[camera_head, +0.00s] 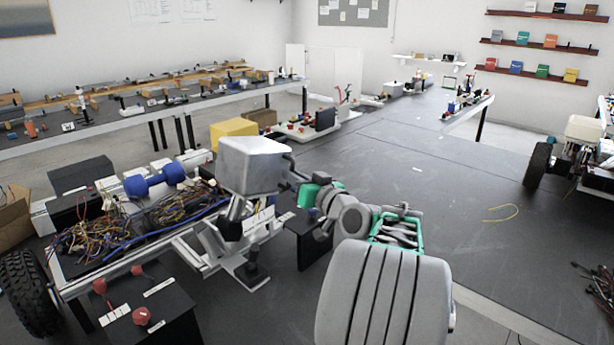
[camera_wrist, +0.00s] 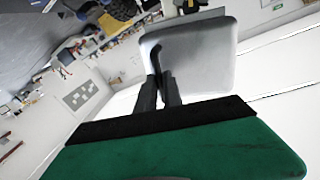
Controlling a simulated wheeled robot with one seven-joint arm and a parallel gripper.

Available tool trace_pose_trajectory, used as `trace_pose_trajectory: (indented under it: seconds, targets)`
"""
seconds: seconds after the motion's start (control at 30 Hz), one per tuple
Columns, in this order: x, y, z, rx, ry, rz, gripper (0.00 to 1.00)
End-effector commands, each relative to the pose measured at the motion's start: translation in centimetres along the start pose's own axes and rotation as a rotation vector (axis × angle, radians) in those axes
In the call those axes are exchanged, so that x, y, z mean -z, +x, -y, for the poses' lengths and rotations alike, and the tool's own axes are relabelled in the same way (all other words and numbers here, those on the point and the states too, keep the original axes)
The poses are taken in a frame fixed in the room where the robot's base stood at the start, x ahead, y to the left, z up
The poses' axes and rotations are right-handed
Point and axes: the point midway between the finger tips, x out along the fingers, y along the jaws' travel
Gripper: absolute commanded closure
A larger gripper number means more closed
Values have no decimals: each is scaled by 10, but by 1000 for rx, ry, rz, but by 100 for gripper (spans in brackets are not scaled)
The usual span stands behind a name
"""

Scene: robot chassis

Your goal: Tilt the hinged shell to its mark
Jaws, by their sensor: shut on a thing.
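The hinged shell (camera_head: 250,172) is a light grey, box-like cover on a dark support at the chassis's right end. It looks close to level in the head view. My gripper (camera_head: 290,177) reaches in from the right, its dark fingers at the shell's right side. In the wrist view my gripper (camera_wrist: 157,78) has its two fingers close together on a dark handle at the edge of the shell (camera_wrist: 207,50). The fingers partly hide the handle. I cannot make out the tilt mark or the hinge clearly.
The chassis carries tangled wires (camera_head: 90,235) and a blue dumbbell-shaped part (camera_head: 155,180) left of the shell. A yellow box (camera_head: 233,130) stands behind it. A black box with red knobs (camera_head: 160,312) is in front.

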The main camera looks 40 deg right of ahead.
Motion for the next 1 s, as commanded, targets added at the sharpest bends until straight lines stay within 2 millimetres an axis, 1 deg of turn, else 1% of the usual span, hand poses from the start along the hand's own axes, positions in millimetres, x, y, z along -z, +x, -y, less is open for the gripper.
trace_pose_trajectory:
  seconds: [0.23,0.27,0.5,0.73,0.8,0.87,1.0]
  targets:
    - [-2,1,1,1,4,3,100]
    - [-2,1,1,1,4,3,89]
    - [-1,1,1,0,3,2,69]
    - [-1,0,0,0,3,1,68]
    - [-2,-3,0,-1,3,1,68]
    - [-2,-11,-1,-3,3,-1,68]
    - [-4,-40,-2,-5,1,-1,68]
